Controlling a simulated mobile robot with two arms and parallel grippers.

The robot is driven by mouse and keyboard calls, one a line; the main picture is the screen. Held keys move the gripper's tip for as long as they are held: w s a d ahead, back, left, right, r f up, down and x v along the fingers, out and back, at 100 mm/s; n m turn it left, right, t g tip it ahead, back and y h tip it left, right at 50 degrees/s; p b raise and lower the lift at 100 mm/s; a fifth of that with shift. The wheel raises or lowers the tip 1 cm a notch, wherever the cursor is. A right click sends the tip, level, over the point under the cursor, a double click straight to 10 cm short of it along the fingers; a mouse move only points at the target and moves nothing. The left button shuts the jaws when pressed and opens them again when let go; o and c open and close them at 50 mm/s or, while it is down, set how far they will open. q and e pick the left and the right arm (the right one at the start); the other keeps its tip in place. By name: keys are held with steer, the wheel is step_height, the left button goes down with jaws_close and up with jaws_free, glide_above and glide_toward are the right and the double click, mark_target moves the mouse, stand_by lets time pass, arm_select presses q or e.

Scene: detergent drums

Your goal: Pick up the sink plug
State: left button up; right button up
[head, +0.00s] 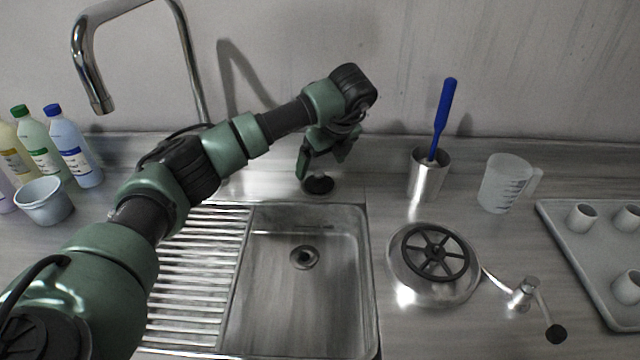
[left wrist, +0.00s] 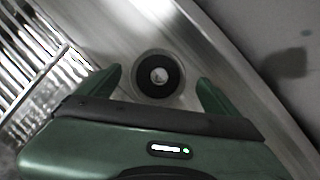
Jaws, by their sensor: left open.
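The sink plug (head: 319,184) is a small black disc lying on the steel ledge behind the sink basin. In the left wrist view the plug (left wrist: 144,88) shows as a black ring with a pale centre, between and beyond the fingertips. My left gripper (head: 322,160) is open and points down, just above the plug in the head view. Its two green fingers also show in the left wrist view (left wrist: 159,84), one on each side of the plug, with nothing held. My right gripper is not in view.
The sink basin (head: 300,310) with its drain (head: 304,257) is in front, beside a ribbed drainboard (head: 195,290). A steel cup (head: 428,180) with a blue-handled brush (head: 444,115), a measuring jug (head: 505,185) and a handwheel drum (head: 434,285) stand right. Bottles (head: 75,150) stand left.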

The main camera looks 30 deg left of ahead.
mark_target(320, 173)
arm_select(q)
steer(key=x, duration=0.1)
steer(key=b+x, duration=0.1)
steer(key=x, duration=0.1)
steer(key=b+x, duration=0.1)
steer(key=shift+s+d+f, duration=0.1)
steer(key=shift+d+f, duration=0.25)
steer(key=shift+f, duration=0.05)
steer(key=shift+a+f, duration=0.15)
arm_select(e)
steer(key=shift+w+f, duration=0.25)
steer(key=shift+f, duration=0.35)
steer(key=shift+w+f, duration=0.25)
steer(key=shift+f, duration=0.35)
arm_select(q)
steer(key=c, duration=1.5)
steer(key=shift+o, duration=0.2)
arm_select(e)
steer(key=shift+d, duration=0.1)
